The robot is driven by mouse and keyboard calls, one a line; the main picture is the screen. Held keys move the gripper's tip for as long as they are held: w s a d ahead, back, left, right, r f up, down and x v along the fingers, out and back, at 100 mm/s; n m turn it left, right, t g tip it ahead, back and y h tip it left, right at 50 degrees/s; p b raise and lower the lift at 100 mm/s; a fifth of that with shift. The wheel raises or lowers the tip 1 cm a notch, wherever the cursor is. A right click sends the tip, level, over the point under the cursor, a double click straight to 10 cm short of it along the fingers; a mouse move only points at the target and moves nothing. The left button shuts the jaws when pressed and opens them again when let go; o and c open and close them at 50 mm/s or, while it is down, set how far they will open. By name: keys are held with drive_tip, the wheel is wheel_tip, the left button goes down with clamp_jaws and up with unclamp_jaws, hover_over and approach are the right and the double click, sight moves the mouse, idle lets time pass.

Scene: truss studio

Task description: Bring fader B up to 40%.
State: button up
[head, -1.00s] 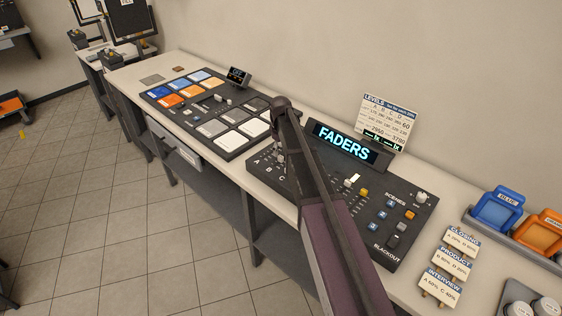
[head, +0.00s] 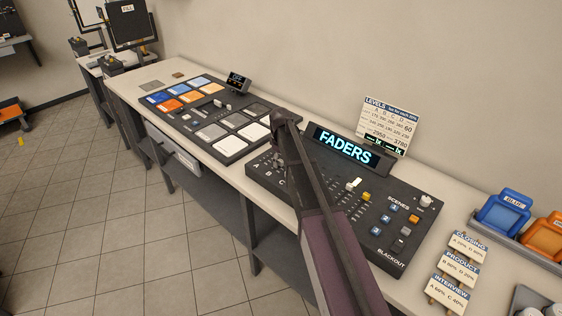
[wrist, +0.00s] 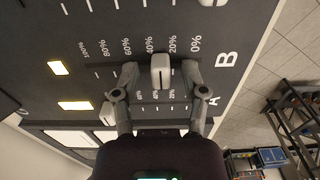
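The FADERS panel (head: 420,238) lies on the bench, dark, with a lit FADERS display (head: 347,148). In the wrist view, the white knob of fader B (wrist: 160,72) stands in the lane lettered B. It sits between the 40% and 20% marks, seemingly nearer 40%, though its height blurs the reading. My gripper (wrist: 159,70) is open around this knob, one finger towards the 100% end and one towards the 0% end. Gaps show on both sides, with no contact visible. In the head view my arm hides the gripper and the knob.
Another white knob (wrist: 107,112) stands in the neighbouring lane A, close to my left finger. A further knob (wrist: 211,2) is at the top edge. A LEVELS card (head: 390,125) stands behind the panel.

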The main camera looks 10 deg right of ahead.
clamp_jaws()
drive_tip(key=shift+w+d, duration=0.3)
drive_tip(key=shift+d, duration=0.05)
drive_tip(key=shift+o, duration=0.8)
unclamp_jaws()
drive_tip(key=shift+s+r, duration=0.1)
drive_tip(key=shift+r, duration=0.05)
